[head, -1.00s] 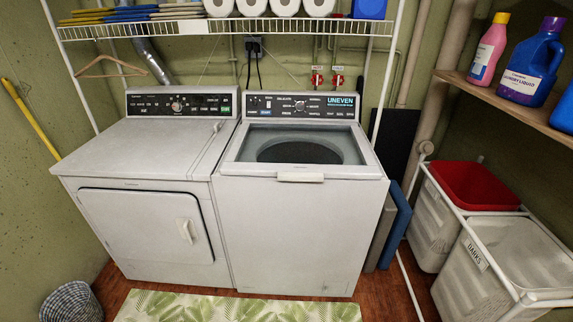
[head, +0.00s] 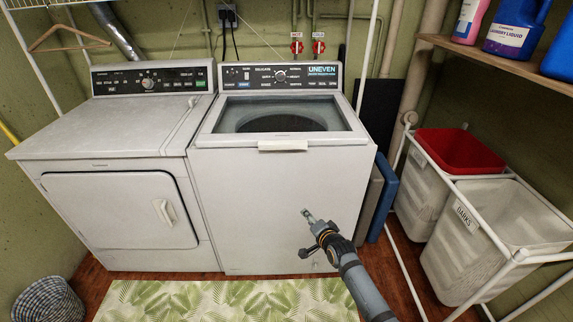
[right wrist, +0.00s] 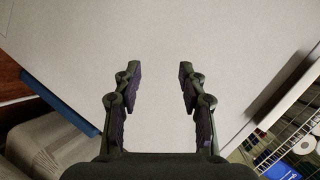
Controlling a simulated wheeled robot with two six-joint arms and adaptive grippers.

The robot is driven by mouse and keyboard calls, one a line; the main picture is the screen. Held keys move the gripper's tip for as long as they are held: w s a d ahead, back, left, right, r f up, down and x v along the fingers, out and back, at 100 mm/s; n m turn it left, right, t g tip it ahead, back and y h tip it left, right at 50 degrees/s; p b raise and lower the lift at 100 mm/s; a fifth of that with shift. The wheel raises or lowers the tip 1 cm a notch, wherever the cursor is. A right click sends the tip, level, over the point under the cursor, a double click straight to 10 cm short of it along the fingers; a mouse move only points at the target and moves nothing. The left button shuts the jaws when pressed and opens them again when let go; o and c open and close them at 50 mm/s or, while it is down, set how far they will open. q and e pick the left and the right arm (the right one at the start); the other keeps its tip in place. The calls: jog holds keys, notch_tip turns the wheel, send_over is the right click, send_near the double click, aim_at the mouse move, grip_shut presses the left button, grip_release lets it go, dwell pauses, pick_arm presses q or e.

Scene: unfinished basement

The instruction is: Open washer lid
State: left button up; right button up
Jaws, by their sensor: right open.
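The washer (head: 280,215) is the white machine at the middle of the head view. Its lid (head: 275,121), with a dark see-through window, lies shut on top, and a pale handle (head: 283,146) sticks out at the lid's front edge. My right gripper (head: 307,215) is in front of the washer's front panel, below and slightly right of the handle, apart from it. In the right wrist view my right gripper (right wrist: 160,77) is open and empty, with the white panel (right wrist: 158,40) filling the space beyond its fingers. My left gripper is not in view.
A white dryer (head: 115,200) stands against the washer's left side. Laundry bins (head: 470,240) in a white frame and a shelf (head: 500,65) with bottles are at the right. Blue and grey boards (head: 383,198) lean beside the washer. A leaf-patterned rug (head: 220,300) lies in front.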

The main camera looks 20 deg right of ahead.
jog(key=w+a+r+m+t+b, duration=0.1)
jog(key=w+r+m+t, duration=0.15)
jog(key=r, duration=0.65)
jog(key=m+t+y, duration=0.2)
send_near(283, 148)
jog(key=shift+n, duration=0.25)
jog(key=w, duration=0.2)
jog(key=w+b, duration=0.1)
jog(key=w, duration=0.2)
jog(key=w+a+b, duration=0.1)
jog(key=w, duration=0.1)
jog(key=shift+w, duration=0.4)
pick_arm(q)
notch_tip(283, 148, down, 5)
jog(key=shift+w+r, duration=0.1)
pick_arm(e)
jog(key=shift+c, duration=0.3)
grip_shut()
